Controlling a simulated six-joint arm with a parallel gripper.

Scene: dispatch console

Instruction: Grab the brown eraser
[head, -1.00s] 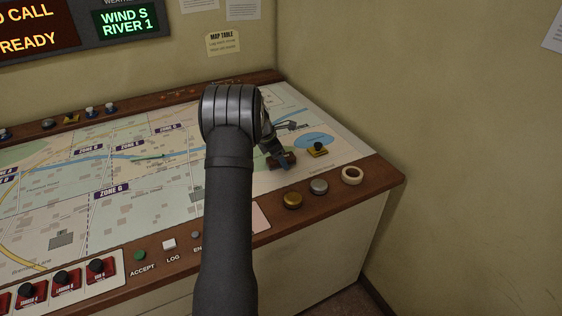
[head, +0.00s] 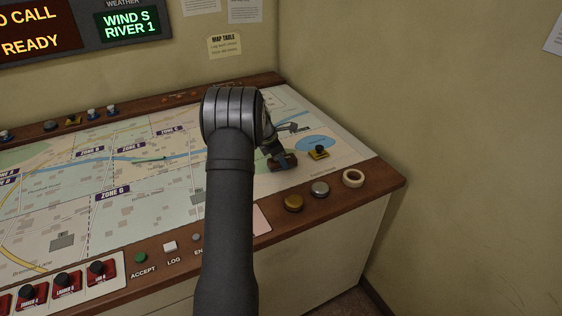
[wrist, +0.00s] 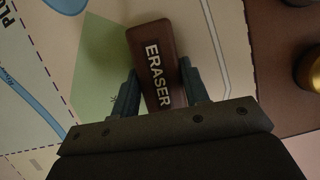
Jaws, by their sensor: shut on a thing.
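The brown eraser (wrist: 155,62), lettered "ERASER" in white, lies between the two fingers of my gripper (wrist: 156,85) in the wrist view. The fingers are shut on its sides, with its far end sticking out beyond the tips. In the head view my gripper (head: 284,160) is over the right part of the map table, and the eraser (head: 291,165) shows as a small dark block at the fingertips. It appears at the map surface; I cannot tell whether it is touching or just above it.
A yellow piece with a black knob (head: 318,152) stands close to the right of the gripper. A brass knob (head: 293,203), a silver knob (head: 320,188) and a tape roll (head: 353,178) sit on the wooden front edge (head: 375,187). The map left of my arm is mostly flat and clear.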

